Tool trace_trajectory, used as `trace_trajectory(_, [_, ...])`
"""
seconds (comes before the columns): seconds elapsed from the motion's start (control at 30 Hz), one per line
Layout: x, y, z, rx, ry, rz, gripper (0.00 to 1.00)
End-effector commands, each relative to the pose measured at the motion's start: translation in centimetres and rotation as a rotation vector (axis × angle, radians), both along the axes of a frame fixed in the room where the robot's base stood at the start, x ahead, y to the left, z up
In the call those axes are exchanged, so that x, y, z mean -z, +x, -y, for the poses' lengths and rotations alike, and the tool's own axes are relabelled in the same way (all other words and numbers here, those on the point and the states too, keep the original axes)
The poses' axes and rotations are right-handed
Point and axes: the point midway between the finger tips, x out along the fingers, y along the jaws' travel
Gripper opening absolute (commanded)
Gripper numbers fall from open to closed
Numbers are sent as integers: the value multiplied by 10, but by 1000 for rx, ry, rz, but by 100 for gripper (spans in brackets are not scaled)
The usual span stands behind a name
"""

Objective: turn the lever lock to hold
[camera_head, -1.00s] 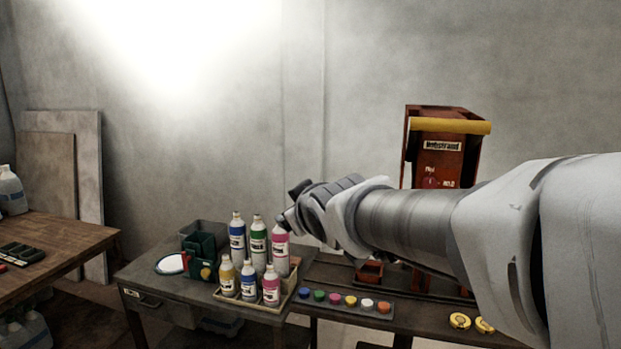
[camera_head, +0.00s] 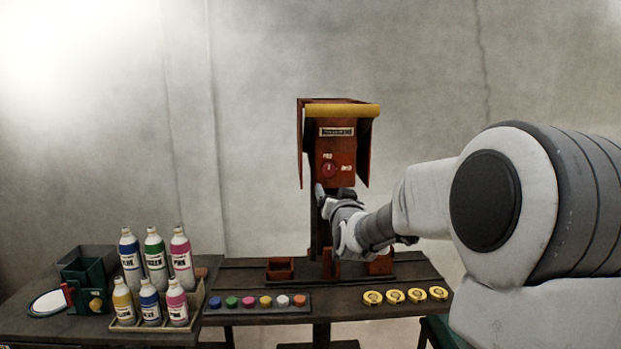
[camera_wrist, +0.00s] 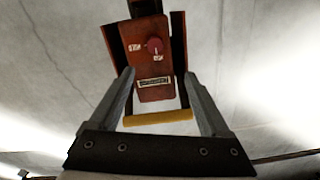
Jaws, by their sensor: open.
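The lever lock appears as a round red knob (camera_head: 329,170) on the front plate of an orange-red box (camera_head: 336,148) with a yellow top bar. Small white labels sit above the knob and to its right. In the wrist view the box is upside down, and the knob (camera_wrist: 154,46) shows between the fingers, some way beyond them. My gripper (camera_head: 322,190) is just below the box front in the head view. Its two fingers (camera_wrist: 162,95) stand apart with nothing between them. The label words are too small to read surely.
A dark bench (camera_head: 240,279) runs below the box, with a strip of coloured caps (camera_head: 256,302) and several yellow discs (camera_head: 405,296). A tray of bottles (camera_head: 152,323) stands at the left. The wall behind is bare.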

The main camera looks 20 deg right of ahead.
Motion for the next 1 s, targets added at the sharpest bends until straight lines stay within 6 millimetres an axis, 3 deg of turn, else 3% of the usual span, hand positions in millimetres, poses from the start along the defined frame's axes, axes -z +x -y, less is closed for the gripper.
trace_trajectory(0.27, [0, 13, 13, 16, 19, 15, 81])
trace_trajectory(1.0, [0, 125, 44, 15, 16, 13, 81])
